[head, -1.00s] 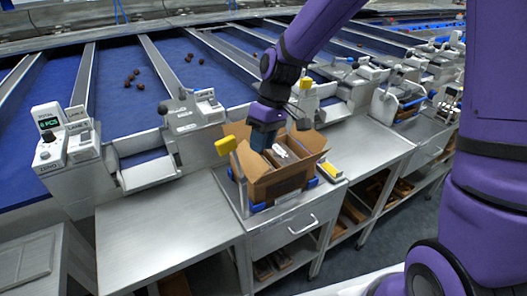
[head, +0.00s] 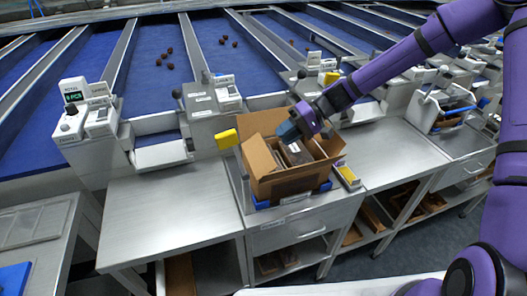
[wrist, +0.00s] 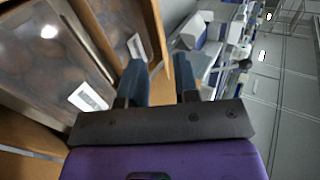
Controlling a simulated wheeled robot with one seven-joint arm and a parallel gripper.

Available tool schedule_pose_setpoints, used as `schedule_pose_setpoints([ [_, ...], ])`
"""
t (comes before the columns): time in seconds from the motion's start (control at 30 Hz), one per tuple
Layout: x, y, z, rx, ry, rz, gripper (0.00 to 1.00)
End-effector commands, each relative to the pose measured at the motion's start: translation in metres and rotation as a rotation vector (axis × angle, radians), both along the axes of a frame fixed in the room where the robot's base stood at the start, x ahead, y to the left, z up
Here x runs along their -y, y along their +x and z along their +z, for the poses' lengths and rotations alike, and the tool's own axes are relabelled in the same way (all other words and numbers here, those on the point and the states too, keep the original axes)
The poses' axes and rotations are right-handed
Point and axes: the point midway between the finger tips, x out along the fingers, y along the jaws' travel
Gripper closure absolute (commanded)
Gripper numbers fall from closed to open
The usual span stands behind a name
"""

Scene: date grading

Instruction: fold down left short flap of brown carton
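The brown carton (head: 288,186) stands on the steel bench in the head view, its top open. Its left short flap (head: 258,156) stands up and leans outward. The far flap also stands up behind my gripper. Date packs with dark contents and white labels (head: 297,150) lie inside; one also shows in the wrist view (wrist: 62,48). My gripper (head: 287,132) is tilted over the carton's far side, reaching in from the right. In the wrist view its two blue fingers (wrist: 160,72) are apart, with a brown cardboard edge between them. I cannot tell whether they touch it.
A yellow block (head: 227,138) sits at the carton's left rear. A small tray with a yellow item (head: 347,176) is at its right. A scale unit (head: 212,96) stands behind. The bench to the left (head: 165,208) is clear.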

Motion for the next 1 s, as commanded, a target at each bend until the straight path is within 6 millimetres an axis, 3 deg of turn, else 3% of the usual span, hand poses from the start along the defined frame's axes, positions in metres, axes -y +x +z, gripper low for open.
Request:
schedule_pose_setpoints([
  [0.4, -0.058, -0.017, -0.037, -0.001, 0.000, 0.002, 0.71],
  [0.6, -0.070, -0.021, -0.045, -0.001, -0.001, 0.000, 0.71],
  [0.93, -0.071, -0.021, -0.046, 0.001, -0.002, 0.000, 0.71],
  [1.0, -0.071, -0.021, -0.046, 0.001, -0.002, 0.000, 0.87],
])
